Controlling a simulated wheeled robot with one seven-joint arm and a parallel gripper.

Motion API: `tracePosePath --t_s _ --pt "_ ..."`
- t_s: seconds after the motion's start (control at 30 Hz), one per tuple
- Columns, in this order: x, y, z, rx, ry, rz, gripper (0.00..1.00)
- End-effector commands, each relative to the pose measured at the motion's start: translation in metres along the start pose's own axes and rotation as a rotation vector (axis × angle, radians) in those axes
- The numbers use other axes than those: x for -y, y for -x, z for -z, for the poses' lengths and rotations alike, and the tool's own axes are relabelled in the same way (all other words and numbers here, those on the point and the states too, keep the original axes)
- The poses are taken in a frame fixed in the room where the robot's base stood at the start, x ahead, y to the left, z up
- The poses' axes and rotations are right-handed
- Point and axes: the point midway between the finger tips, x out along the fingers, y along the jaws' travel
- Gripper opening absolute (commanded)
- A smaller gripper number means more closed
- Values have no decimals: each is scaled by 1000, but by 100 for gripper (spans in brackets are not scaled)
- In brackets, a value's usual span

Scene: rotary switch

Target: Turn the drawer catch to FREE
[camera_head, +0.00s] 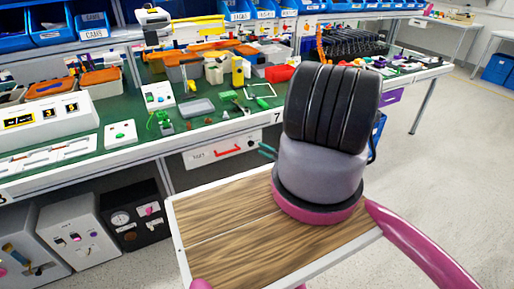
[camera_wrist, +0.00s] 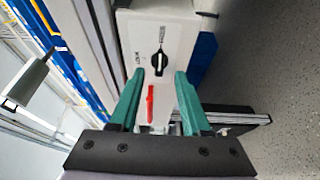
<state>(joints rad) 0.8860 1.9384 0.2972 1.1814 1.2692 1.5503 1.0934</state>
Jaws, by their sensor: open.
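The drawer catch is a black rotary knob (camera_wrist: 160,63) on a white drawer front (camera_wrist: 182,36). In the wrist view the word LOCK stands to the knob's left, and a second small label above it is too blurred to read. The knob's long grip runs roughly up and down the picture; I cannot tell which end is its pointer. My gripper (camera_wrist: 159,77) is open, its two teal fingers apart, with the knob between and just beyond the tips, seemingly untouched. In the head view the teal fingertips (camera_head: 267,151) show beside the drawer front (camera_head: 205,157), partly hidden by my arm.
A red drawer handle (camera_wrist: 150,103) lies below the knob in the wrist view, between the fingers. The drawer hangs under a green-topped workbench (camera_head: 130,155) crowded with bins and parts. Cabinets (camera_head: 75,237) stand below at left. Open floor (camera_head: 430,180) lies to the right.

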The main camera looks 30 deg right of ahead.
Motion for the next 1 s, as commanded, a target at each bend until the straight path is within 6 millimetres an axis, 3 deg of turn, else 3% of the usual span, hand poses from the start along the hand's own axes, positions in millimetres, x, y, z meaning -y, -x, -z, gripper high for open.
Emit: tracePosePath --t_s 0.1,0.33,1.0 --pt "0 25 -1 3 -1 1 48" --pt "0 53 0 1 -1 0 48" --pt "-6 55 -2 -13 16 1 48"
